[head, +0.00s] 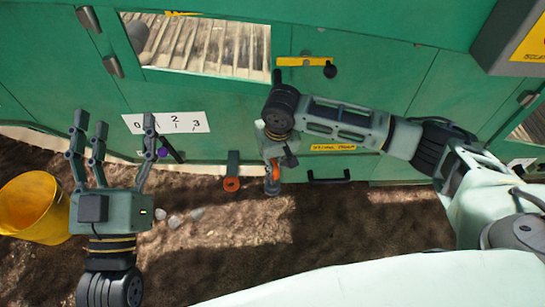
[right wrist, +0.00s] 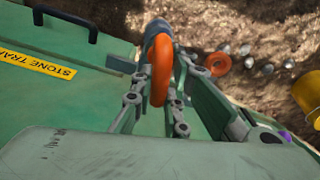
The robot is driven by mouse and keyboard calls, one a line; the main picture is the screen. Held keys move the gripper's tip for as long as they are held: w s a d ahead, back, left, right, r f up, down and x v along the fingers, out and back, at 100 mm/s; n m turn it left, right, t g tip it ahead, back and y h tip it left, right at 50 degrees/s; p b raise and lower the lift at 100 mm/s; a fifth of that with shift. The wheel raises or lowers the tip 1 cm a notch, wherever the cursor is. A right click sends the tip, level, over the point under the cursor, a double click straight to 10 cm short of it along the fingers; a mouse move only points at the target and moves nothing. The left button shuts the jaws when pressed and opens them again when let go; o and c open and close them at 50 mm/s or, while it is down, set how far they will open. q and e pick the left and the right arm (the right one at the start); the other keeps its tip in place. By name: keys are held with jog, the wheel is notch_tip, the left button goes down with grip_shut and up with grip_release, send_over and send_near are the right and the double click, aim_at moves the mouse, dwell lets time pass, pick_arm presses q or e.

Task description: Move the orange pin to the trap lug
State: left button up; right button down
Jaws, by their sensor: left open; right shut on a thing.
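My right gripper (head: 274,163) points down in front of the green machine wall and is shut on the orange pin (head: 275,171). In the right wrist view the pin shows as an orange ring (right wrist: 161,72) between the fingers (right wrist: 157,95), with a grey shank (right wrist: 158,32) beyond it. A dark bracket with an orange ring (head: 231,184) juts from the wall's lower edge, left of the right gripper and apart from it; I cannot tell whether it is the trap lug. The ring also shows in the right wrist view (right wrist: 218,64). My left gripper (head: 112,130) is open and empty.
A yellow bucket (head: 30,208) stands at the left on brown soil. A yellow stone trap label (head: 333,147) and a black handle (head: 328,178) are right of the right gripper. A purple lever (head: 171,150) sits below a numbered scale (head: 166,122). Several stones lie on the soil.

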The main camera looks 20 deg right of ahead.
jog(key=shift+f, duration=1.6)
jog(key=c, duration=1.7)
grip_release()
jog(key=shift+o, duration=0.2)
jog(key=r, duration=0.4)
jog(key=s+r, duration=0.1)
jog(key=r, duration=0.3)
jog(key=s+r, duration=0.1)
jog(key=r, duration=0.3)
jog(key=shift+d, duration=0.25)
jog(key=shift+w+f, duration=0.1)
